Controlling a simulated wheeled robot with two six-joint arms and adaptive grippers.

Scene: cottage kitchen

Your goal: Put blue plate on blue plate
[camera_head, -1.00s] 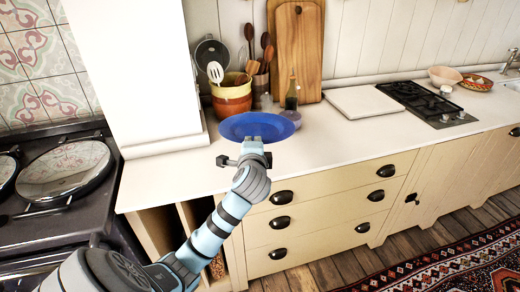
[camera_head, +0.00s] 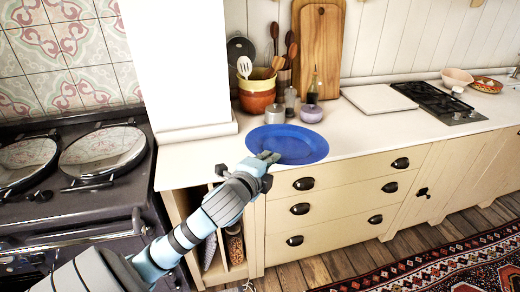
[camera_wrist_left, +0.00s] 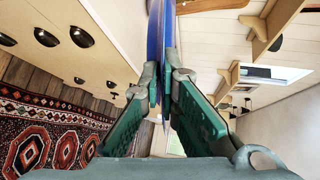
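A blue plate (camera_head: 290,146) is in the head view, above or on the white counter near its front edge. Whether it touches the counter is not clear. My left gripper (camera_head: 268,158) is at the plate's near left rim. In the left wrist view the fingers of the left gripper (camera_wrist_left: 167,84) are closed on the rim of the blue plate (camera_wrist_left: 155,40), which shows edge-on. I cannot make out a separate second blue plate; anything under this one is hidden. My right gripper is not in view.
A white board (camera_head: 379,98) and a black hob (camera_head: 436,101) are to the right. The counter (camera_head: 365,130) right of the plate is clear.

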